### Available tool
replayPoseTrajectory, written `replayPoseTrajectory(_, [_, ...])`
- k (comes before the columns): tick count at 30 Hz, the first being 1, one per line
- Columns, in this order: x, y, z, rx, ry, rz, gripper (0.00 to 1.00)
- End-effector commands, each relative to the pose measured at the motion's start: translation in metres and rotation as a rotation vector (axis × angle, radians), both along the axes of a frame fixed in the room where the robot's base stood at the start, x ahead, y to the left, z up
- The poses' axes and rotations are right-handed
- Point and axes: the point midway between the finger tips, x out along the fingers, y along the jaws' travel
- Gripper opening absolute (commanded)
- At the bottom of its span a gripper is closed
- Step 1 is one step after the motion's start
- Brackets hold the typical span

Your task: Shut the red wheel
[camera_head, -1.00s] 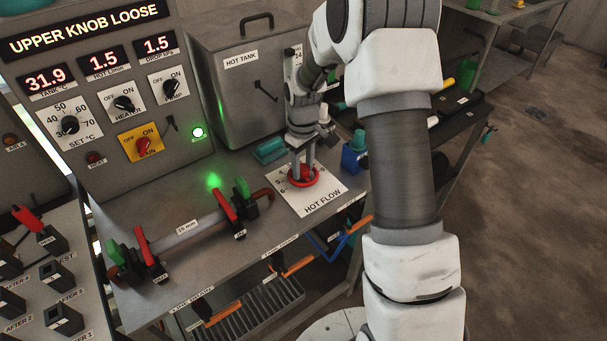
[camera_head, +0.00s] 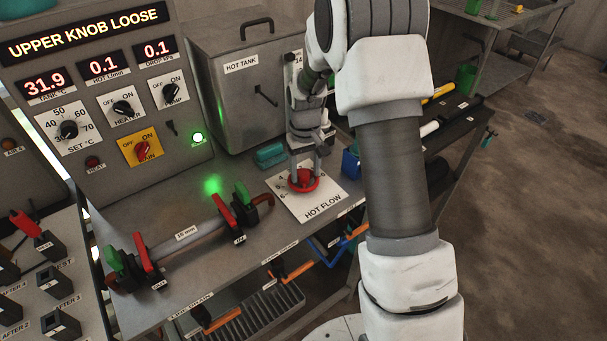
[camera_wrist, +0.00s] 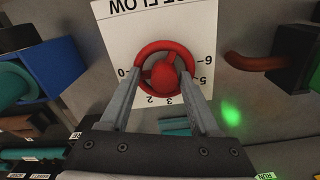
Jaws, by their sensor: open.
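The red wheel (camera_head: 304,180) sits on a white HOT FLOW plate (camera_head: 318,204) with numbers around it, on the metal bench. It also shows in the wrist view (camera_wrist: 165,72). My gripper (camera_head: 304,160) is above the wheel, pointing down. In the wrist view its two fingers (camera_wrist: 162,90) are apart, one on each side of the wheel's near part. Whether they touch the rim I cannot tell. The panel (camera_head: 105,80) reads UPPER KNOB LOOSE, TANK 31.9, HOT 0.1 and DROP 0.1.
A pipe with red and green handles (camera_head: 190,238) lies left of the plate. The hot tank (camera_head: 248,95) stands behind. A blue block (camera_head: 351,164) is close right of my gripper. A teal block (camera_head: 270,155) lies behind the plate.

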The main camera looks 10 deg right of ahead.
Motion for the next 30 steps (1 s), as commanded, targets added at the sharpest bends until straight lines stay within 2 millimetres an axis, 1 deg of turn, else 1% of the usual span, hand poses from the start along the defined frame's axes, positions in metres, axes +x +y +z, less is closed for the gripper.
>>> replayPoseTrajectory(1, [-0.006, 0.003, -0.004, 0.004, 0.018, 0.002, 0.80])
replayPoseTrajectory(12, [-0.005, 0.005, 0.047, 0.007, 0.014, 0.004, 0.80])
replayPoseTrajectory(15, [-0.005, 0.005, 0.056, 0.007, 0.014, 0.004, 0.80])
replayPoseTrajectory(26, [-0.004, 0.006, 0.059, 0.007, 0.013, 0.005, 0.80])
replayPoseTrajectory(29, [-0.004, 0.006, 0.066, 0.008, 0.009, 0.004, 0.80])
replayPoseTrajectory(30, [-0.003, 0.006, 0.072, 0.008, 0.009, 0.004, 0.80])
